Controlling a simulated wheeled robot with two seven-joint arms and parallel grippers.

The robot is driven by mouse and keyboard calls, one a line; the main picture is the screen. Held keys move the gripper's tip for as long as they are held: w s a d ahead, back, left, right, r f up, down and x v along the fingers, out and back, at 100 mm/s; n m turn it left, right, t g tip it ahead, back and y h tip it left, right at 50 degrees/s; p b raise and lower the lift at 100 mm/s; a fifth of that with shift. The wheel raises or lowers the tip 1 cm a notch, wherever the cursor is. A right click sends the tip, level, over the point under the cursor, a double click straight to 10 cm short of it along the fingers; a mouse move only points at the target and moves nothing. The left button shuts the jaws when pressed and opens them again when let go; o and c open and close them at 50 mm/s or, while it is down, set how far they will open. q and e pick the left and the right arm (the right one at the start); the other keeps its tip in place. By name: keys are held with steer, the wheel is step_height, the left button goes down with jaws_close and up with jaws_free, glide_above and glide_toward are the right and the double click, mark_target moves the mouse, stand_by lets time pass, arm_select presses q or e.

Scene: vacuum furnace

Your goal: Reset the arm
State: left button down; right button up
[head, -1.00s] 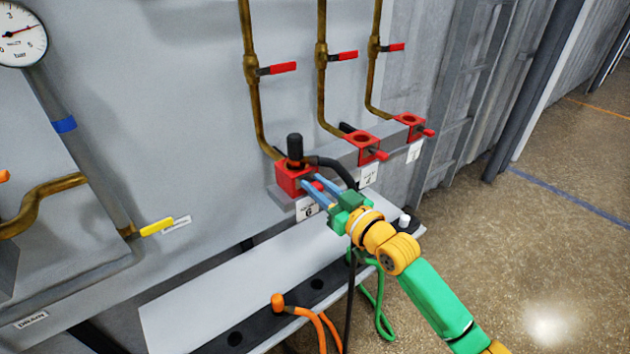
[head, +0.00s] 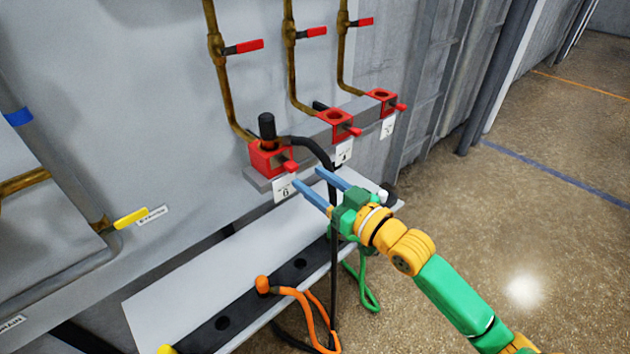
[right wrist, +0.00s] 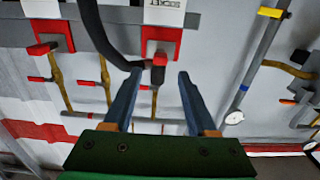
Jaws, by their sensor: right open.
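My right gripper (head: 310,184) is open and empty, its two blue fingers apart. It hangs in front of the nearest red socket block (head: 268,158), to its right and clear of it. A black plug (head: 267,130) stands upright in that block, and a black hose (head: 320,155) runs from it down past the fingers. In the right wrist view the open fingers (right wrist: 156,88) have nothing between them, and the red block (right wrist: 162,38) shows beyond them. My left gripper is not in view.
Two more red blocks (head: 340,124) (head: 382,100) sit farther along the grey rail. Pipes with red-handled valves (head: 243,47) rise above. Below is a white shelf (head: 190,290) with a black strip holding an orange plug (head: 262,284) and hose. Open floor lies right.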

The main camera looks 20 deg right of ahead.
steer(key=shift+s, duration=0.15)
steer(key=s+d+f+m+g+h+p, duration=0.2)
steer(key=s+d+f+g+h+p, duration=0.15)
steer(key=f, duration=0.95)
steer(key=s+d+f+m+g+h+p, duration=0.15)
steer(key=s+d+f+g, duration=0.25)
steer(key=f, duration=1)
steer(key=s+a+f+g+p, duration=0.1)
steer(key=s+f, duration=0.3)
steer(key=s, duration=0.6)
steer(key=s+a+f+n+g+p, duration=0.1)
steer(key=s+a+f+g, duration=0.2)
steer(key=s, duration=0.7)
steer(key=s+a+f+n+g+h+p, duration=0.1)
steer(key=s+a+f+g, duration=0.1)
steer(key=s+f+g, duration=0.2)
steer(key=s+f, duration=0.3)
steer(key=s, duration=0.4)
steer(key=shift+a+f+p, duration=0.2)
steer(key=shift+p, duration=0.2)
